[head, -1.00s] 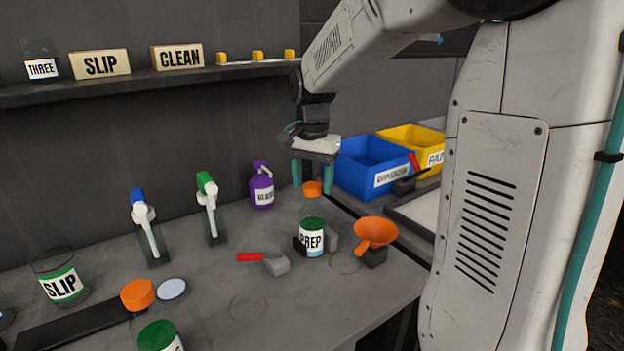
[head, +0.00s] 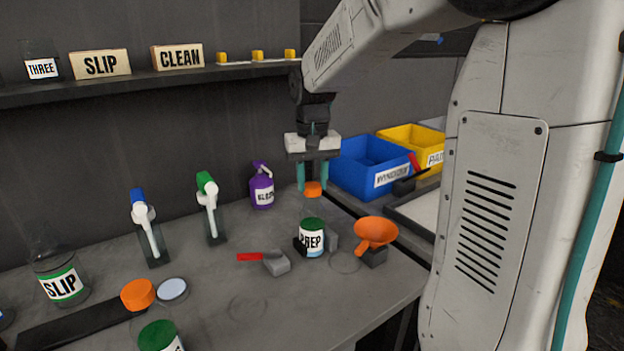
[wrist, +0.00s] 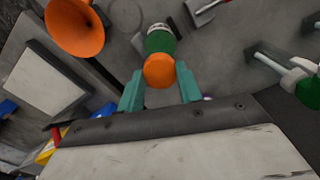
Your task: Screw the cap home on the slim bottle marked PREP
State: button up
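The bottle marked PREP (head: 312,241) stands upright on the bench, with a white label and a green top. Dark and grey blocks (head: 332,242) flank its base. My gripper (head: 313,187) points down with its teal fingers on either side of a small orange cap (head: 313,189), which looks held at the fingertips. In the head view the cap appears above and behind the PREP bottle, clearly apart from it. In the wrist view the orange cap (wrist: 159,70) sits between the fingers and partly overlaps the bottle's green top (wrist: 160,42) behind it.
An orange funnel (head: 376,233) stands right of the bottle, a red-handled tool (head: 264,260) left. A purple spray bottle (head: 262,188) and a blue bin (head: 368,168) are near the gripper. Another orange lid (head: 138,294) and a SLIP jar (head: 61,284) are front left.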

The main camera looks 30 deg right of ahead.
jog(key=m, duration=1)
jog(key=shift+m, duration=0.3)
jog(key=m, duration=0.3)
jog(key=shift+c, duration=0.2)
jog(key=o, duration=1.1)
